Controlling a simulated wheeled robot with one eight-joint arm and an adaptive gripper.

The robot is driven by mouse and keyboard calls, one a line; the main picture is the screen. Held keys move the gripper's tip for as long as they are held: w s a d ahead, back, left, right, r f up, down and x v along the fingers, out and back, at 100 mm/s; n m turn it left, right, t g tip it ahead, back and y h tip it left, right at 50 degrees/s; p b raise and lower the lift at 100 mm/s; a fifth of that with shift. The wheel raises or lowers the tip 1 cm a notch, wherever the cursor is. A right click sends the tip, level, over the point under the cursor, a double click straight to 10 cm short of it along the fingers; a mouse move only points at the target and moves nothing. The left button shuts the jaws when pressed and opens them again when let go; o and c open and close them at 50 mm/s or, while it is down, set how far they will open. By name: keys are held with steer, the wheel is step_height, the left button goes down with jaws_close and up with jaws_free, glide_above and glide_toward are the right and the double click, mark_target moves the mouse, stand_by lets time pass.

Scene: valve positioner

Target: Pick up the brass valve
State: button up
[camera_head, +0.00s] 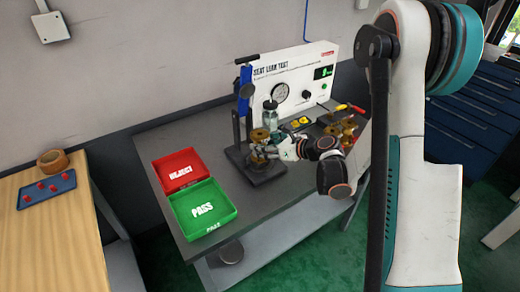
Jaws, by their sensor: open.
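A brass valve (260,135) stands on the dark base (264,173) of the clamp stand, below the press. Its lower brass part (257,156) shows beside my fingers. My gripper (270,150) reaches in from the right, open, with its fingers at the valve. The fingers partly cover the valve, and I cannot tell whether they touch it. More brass valves (343,129) sit in a group on the right part of the bench, partly hidden by my arm.
A red REJECT tray (203,174) and a green PASS tray (233,214) lie on the grey bench (160,140) at left. The seat leak test panel (318,60) stands behind the clamp's blue upright (245,85). A wooden table (60,240) is at far left.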

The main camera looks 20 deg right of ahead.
steer(key=x, duration=0.2)
steer(key=shift+w+a+f, duration=0.15)
steer(key=shift+w+a, duration=0.05)
steer(key=shift+w, duration=0.05)
steer(key=shift+c, duration=0.2)
steer(key=c, duration=1.4)
